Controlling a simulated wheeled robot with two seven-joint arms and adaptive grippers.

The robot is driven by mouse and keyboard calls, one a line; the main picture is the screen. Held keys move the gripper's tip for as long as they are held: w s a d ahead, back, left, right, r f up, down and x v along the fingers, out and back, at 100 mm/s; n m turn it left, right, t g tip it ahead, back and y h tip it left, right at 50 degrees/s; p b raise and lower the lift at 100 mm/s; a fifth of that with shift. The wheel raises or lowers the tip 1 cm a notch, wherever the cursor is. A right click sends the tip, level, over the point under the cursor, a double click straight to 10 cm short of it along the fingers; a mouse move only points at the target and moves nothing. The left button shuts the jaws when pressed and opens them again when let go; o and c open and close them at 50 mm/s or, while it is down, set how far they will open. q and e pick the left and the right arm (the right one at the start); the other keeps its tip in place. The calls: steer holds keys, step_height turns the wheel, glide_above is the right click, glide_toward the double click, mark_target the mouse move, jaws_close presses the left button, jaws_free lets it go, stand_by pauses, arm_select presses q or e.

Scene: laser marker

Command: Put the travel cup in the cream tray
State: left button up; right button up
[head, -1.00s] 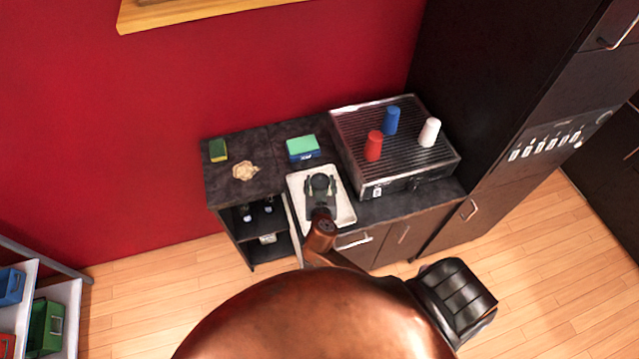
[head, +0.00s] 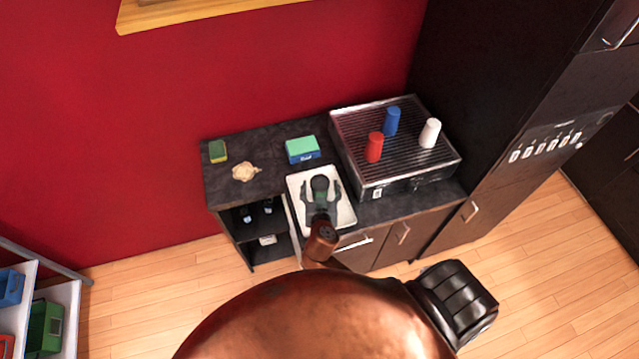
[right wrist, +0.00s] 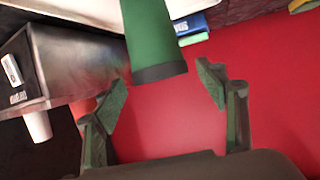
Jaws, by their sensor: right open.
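The travel cup (right wrist: 155,35) is green with a dark end. In the right wrist view it comes down from the top edge, its dark end between and just beyond my finger pads. The pads stand apart from it on both sides. My right gripper (right wrist: 165,95) is open. In the head view the right gripper (head: 320,196) is over the cream tray (head: 346,214), with the cup's dark top (head: 320,182) between its fingers. The cup appears upright in the tray; its base contact is hidden. My left gripper is not in view.
A ridged metal unit (head: 350,125) stands right of the tray, bearing red (head: 374,147), blue (head: 391,121) and white (head: 430,133) cups. A green-topped blue box (head: 302,150) is behind the tray. A crumpled cloth (head: 246,172) and a sponge (head: 218,151) lie at left.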

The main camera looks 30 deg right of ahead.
steer(key=b+v, duration=0.1)
steer(key=v, duration=0.8)
steer(key=shift+s+a, duration=0.15)
steer(key=shift+s, duration=0.15)
